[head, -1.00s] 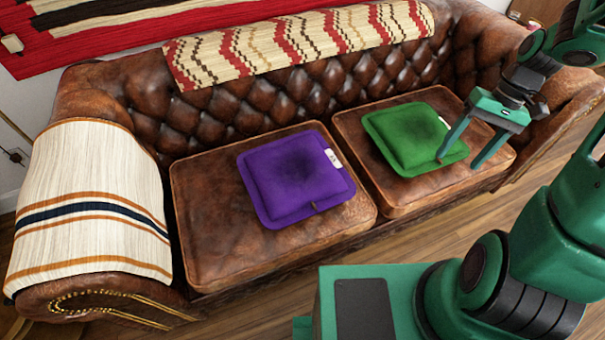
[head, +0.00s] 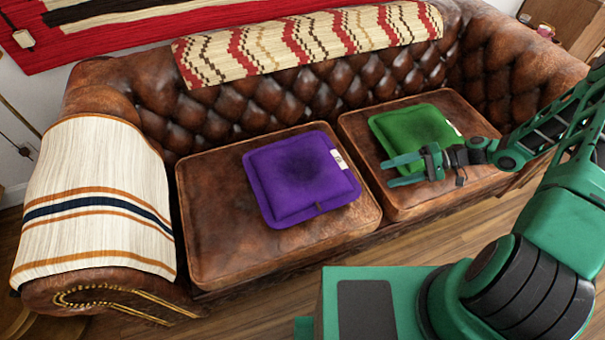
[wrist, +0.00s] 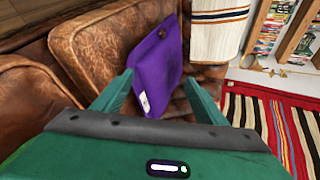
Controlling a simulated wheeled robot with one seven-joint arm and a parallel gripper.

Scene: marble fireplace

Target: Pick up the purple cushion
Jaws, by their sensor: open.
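The purple cushion (head: 300,178) lies flat on the left seat of the brown leather sofa, with a white tag on its right edge. My gripper (head: 387,172) is open and empty, to the right of the purple cushion and apart from it, in front of the green cushion (head: 405,128) in the head view. Its fingers point left toward the purple cushion. In the wrist view the purple cushion (wrist: 155,65) shows beyond and between the two open fingers (wrist: 158,88), its tag near the lower end.
The sofa's left seat (head: 215,225) has bare leather around the cushion. A patterned throw (head: 310,42) covers part of the backrest (head: 290,95), and a striped cloth (head: 90,200) hangs over the left arm. Wooden floor (head: 250,300) lies in front.

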